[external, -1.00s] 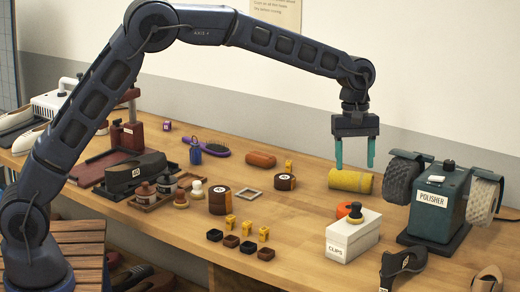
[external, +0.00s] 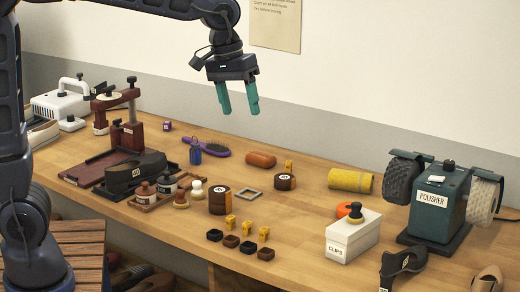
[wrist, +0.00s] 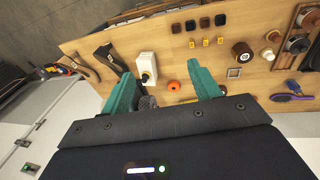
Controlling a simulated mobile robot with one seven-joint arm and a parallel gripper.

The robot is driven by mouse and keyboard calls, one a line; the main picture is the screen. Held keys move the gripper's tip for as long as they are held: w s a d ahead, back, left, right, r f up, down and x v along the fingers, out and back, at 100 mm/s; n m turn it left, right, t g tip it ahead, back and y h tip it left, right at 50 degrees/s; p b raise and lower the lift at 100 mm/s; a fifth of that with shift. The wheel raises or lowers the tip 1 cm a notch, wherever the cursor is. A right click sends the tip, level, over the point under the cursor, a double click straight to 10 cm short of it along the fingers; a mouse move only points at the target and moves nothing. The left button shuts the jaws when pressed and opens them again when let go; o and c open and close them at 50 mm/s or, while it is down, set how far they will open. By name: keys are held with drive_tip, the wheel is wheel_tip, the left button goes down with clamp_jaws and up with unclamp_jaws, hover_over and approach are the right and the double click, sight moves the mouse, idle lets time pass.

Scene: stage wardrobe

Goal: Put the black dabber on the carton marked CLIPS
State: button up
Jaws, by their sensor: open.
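The white carton marked CLIPS (external: 347,240) stands upright at the front right of the table. A black dabber (external: 357,210) with a tan lower part stands upright on top of the carton, toward its back right. In the wrist view the carton (wrist: 147,64) and the dark dabber (wrist: 147,77) show beyond my fingers. My gripper (external: 239,103) is open and empty, high above the middle-left of the table, well apart from the dabber and carton. Its fingers also show spread in the wrist view (wrist: 160,75).
An orange disc (external: 343,210) lies just behind the carton. The green polisher (external: 437,208) stands to its right and a yellow roll (external: 350,180) behind it. Several small dark trays (external: 231,241) and yellow pieces (external: 247,228) lie left of it. A cream-based dabber (external: 196,189) stands farther left.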

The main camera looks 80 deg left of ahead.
drive_tip(key=s+f+m, duration=0.2)
drive_tip(key=s+m, duration=0.1)
drive_tip(key=s, duration=0.6)
drive_tip(key=s+d+f+m+t, duration=0.1)
drive_tip(key=s+f+m, duration=0.1)
drive_tip(key=s, duration=0.8)
drive_tip(key=s+d+f+m+t, duration=0.1)
drive_tip(key=s+f+m, duration=0.1)
drive_tip(key=s, duration=0.8)
drive_tip(key=shift+m+y, duration=0.4)
drive_tip(key=shift+m, duration=0.5)
